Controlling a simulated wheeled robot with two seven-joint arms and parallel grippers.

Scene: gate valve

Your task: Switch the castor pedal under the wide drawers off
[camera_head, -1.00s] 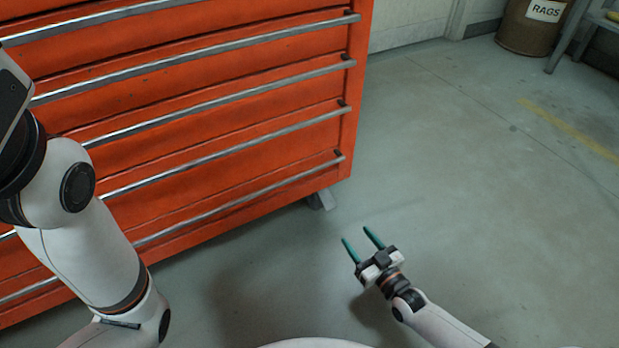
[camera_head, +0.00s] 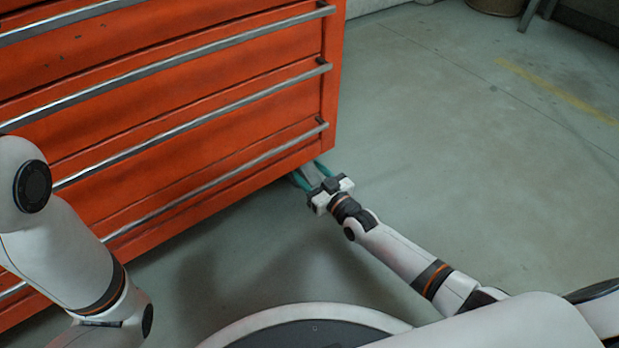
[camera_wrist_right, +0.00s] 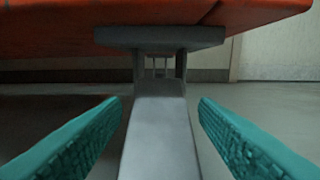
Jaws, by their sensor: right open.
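The wide orange drawers (camera_head: 200,120) stand at the left in the head view, with long metal handles. The grey castor pedal (camera_head: 311,175) sticks out under their near right corner, partly covered by my gripper. In the right wrist view the pedal (camera_wrist_right: 160,135) is a flat grey bar running forward under the orange underside. My right gripper (camera_head: 308,176) is open at the pedal. Its green fingers (camera_wrist_right: 160,125) lie on either side of the pedal, with a gap on both sides. My left gripper is not in view; only my left arm shows.
A grey mounting plate (camera_wrist_right: 160,37) sits under the drawers above the pedal. The floor (camera_head: 450,150) to the right is clear. The bottom of a brown bin (camera_head: 493,6) and a stand leg show at the top right.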

